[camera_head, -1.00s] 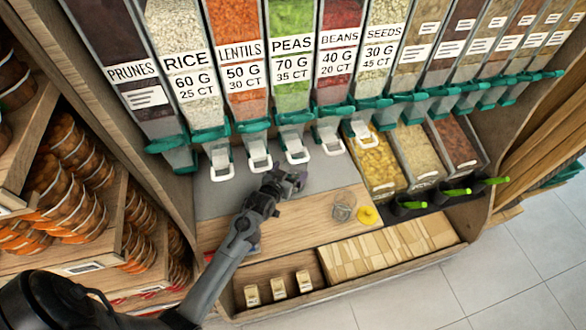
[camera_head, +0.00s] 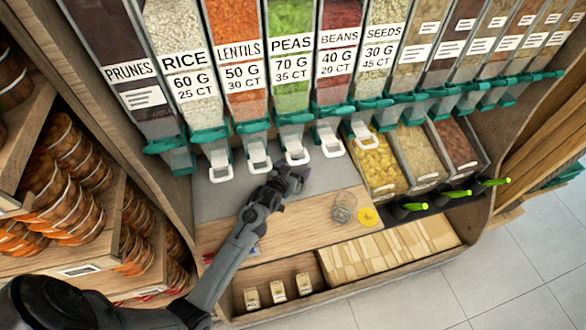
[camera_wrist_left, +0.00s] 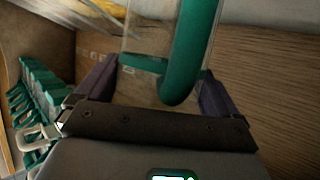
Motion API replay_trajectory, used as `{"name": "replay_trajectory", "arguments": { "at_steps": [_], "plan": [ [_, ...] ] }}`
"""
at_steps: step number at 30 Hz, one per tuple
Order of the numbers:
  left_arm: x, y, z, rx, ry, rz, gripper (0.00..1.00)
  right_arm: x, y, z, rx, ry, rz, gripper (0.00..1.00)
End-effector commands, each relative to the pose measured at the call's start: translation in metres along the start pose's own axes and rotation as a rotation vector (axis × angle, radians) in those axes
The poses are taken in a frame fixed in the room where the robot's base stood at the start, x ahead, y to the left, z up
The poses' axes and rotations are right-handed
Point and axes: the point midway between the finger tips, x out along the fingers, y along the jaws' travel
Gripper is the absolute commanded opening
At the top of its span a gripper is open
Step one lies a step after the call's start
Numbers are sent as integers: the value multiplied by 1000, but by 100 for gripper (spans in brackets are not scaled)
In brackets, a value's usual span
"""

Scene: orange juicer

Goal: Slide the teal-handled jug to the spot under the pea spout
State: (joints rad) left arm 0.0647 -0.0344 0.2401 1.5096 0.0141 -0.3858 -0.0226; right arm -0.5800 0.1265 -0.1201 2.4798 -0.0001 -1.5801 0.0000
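In the left wrist view, a clear jug (camera_wrist_left: 142,45) with a teal handle (camera_wrist_left: 190,50) stands between the two fingers of my left gripper (camera_wrist_left: 160,75). The fingers are wide apart, one on each side of the jug; whether they touch it is hard to tell. In the head view my left gripper (camera_head: 295,180) is low over the grey and wooden counter, just in front of the pea spout (camera_head: 296,150). The pea bin (camera_head: 290,60) hangs above. My right gripper is not in view.
A glass jar (camera_head: 344,207) and a yellow lid (camera_head: 368,216) are right of my gripper on the wooden counter (camera_head: 310,222). Other spouts stand on both sides, such as lentils (camera_head: 258,157) and beans (camera_head: 331,143). Open bins (camera_head: 375,170) lie to the right.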

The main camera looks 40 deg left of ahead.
Motion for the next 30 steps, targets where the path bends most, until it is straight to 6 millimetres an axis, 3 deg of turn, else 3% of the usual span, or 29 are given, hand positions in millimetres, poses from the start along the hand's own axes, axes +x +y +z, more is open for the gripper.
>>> {"name": "replay_trajectory", "arguments": {
  "at_steps": [22, 23, 30],
  "plan": [
    [-3, -3, 1, 3, -1, 5, 64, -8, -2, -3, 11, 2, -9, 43],
    [-3, -3, 1, 2, -1, 5, 100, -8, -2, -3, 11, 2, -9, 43],
    [-3, -3, 1, 2, -1, 5, 100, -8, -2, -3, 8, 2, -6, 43]
  ]
}}
